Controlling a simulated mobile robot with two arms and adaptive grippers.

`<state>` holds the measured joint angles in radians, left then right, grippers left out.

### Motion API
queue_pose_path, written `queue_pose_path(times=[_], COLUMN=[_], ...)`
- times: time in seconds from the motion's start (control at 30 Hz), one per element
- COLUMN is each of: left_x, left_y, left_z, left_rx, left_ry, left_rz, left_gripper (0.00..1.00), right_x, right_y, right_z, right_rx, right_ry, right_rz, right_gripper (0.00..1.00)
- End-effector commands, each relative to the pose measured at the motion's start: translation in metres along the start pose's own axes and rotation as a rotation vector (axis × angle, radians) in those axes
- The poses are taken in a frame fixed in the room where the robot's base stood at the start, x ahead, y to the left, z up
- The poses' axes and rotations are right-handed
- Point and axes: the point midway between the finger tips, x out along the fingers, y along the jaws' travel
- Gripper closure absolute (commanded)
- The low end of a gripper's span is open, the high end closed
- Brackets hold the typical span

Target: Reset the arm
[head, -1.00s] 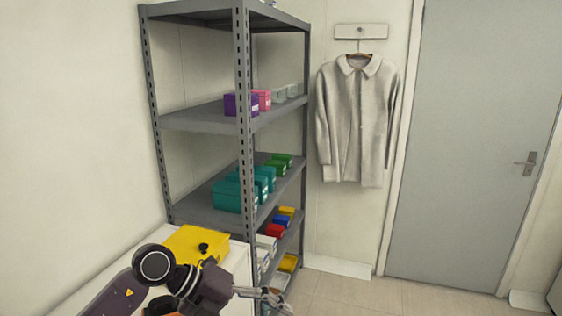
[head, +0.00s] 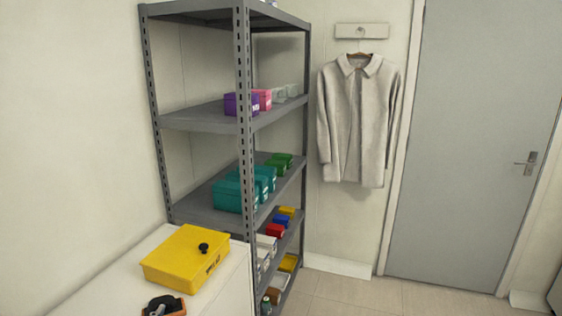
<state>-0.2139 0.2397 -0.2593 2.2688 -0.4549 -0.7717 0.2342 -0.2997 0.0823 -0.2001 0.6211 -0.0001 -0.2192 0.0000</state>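Neither of my arms nor grippers shows in the head view now. A yellow box (head: 187,258) with a black knob on its lid sits on the white surface (head: 107,277) at the lower left. A dark object with orange parts (head: 163,306) lies in front of it, cut off by the bottom edge; I cannot tell what it is.
A grey metal shelf unit (head: 242,130) stands behind the white surface, with teal boxes (head: 233,195), a purple box (head: 238,104) and other coloured boxes. A pale coat (head: 355,120) hangs beside a closed grey door (head: 470,140). The floor (head: 370,298) before the door is clear.

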Motion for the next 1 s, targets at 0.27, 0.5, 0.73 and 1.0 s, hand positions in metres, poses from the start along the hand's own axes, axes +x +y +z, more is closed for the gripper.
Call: queue_pose_path(times=[0.27,0.5,0.73,1.0], left_x=[-0.098,-0.181,-0.201,-0.176], left_y=[0.034,0.062,0.084,0.115], left_z=[0.158,0.214,0.256,0.33], left_rx=[-0.114,-0.14,-0.141,-0.135], left_ry=[-0.594,-0.891,-1.01,-1.041], left_rz=[0.137,0.273,0.338,0.348], left_gripper=[0.29,0.29,0.29,0.29], right_x=[0.0,0.0,0.0,0.0], right_y=[-0.003,-0.004,-0.004,-0.004], right_z=[-0.001,-0.001,0.0,0.0], right_rx=[0.002,0.002,0.002,0.002], right_ry=[0.0,0.0,-0.001,-0.002], right_rz=[-0.004,-0.005,-0.005,-0.004], right_gripper=[0.6,0.6,0.6,0.6])
